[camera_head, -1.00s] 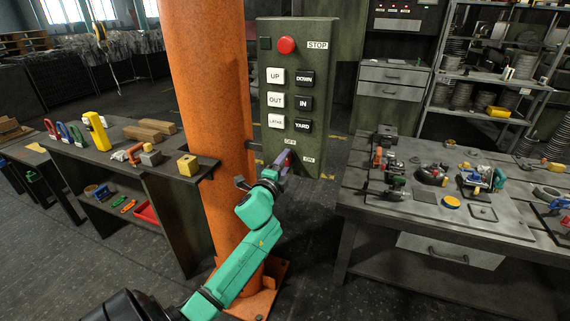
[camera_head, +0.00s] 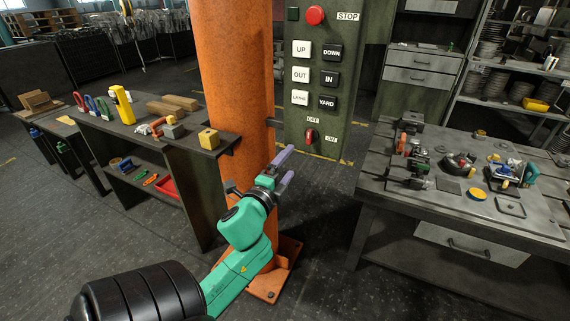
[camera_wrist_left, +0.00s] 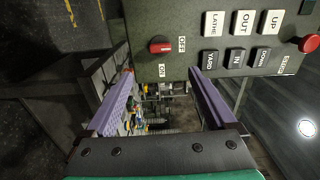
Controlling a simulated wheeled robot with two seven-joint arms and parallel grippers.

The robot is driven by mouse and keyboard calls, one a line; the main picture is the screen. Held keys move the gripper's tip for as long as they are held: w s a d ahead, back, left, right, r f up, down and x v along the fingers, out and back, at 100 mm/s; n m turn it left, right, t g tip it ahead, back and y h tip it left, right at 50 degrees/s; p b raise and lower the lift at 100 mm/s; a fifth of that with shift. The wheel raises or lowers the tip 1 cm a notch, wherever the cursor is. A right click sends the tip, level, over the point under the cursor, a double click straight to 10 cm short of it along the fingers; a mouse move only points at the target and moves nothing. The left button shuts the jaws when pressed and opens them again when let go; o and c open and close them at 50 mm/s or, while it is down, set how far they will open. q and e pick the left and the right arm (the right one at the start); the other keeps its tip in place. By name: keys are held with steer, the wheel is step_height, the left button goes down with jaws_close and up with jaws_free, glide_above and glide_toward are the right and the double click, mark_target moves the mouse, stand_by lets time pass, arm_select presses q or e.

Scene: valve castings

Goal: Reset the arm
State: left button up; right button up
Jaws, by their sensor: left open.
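My left arm is green, and its left gripper (camera_head: 284,170) has purple fingers that are open and empty. It is in front of the orange column, below the dark green control panel (camera_head: 327,75), and apart from it. In the left wrist view the two fingers (camera_wrist_left: 165,100) stand wide apart with nothing between them. The red rotary switch (camera_head: 309,135) sits low on the panel between the OFF and ON labels. It also shows in the left wrist view (camera_wrist_left: 160,45). My right gripper is not in view.
The orange column (camera_head: 235,90) stands close to my left arm. A bench (camera_head: 190,145) with tools is on the left. A metal worktable (camera_head: 380,185) with valve parts is on the right. Dark floor lies between them.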

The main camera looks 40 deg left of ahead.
arm_select(q)
steer(key=shift+s+d, duration=0.2)
steer(key=shift+s, duration=0.45)
steer(key=s+d+f+n+g+h, duration=0.1)
steer(key=s+f+n+g+h, duration=0.2)
steer(key=f, duration=1.5)
steer(key=s+d+f+n+g, duration=0.1)
steer(key=d+f+n+g, duration=0.2)
steer(key=f, duration=1.5)
steer(key=s+d+f+n+g+h, duration=0.1)
steer(key=s+d+f+n+g, duration=0.15)
steer(key=s+f, duration=0.55)
steer(key=s+d+f+n+g+h, duration=0.1)
steer(key=s+d+f+g, duration=0.25)
steer(key=s+f, duration=0.4)
steer(key=s+d+f+n+g, duration=0.2)
steer(key=s+f, duration=0.6)
steer(key=s, duration=0.4)
steer(key=shift+s+d+f+g+h, duration=0.25)
steer(key=shift+d+g+h, duration=0.25)
steer(key=shift+g, duration=0.5)
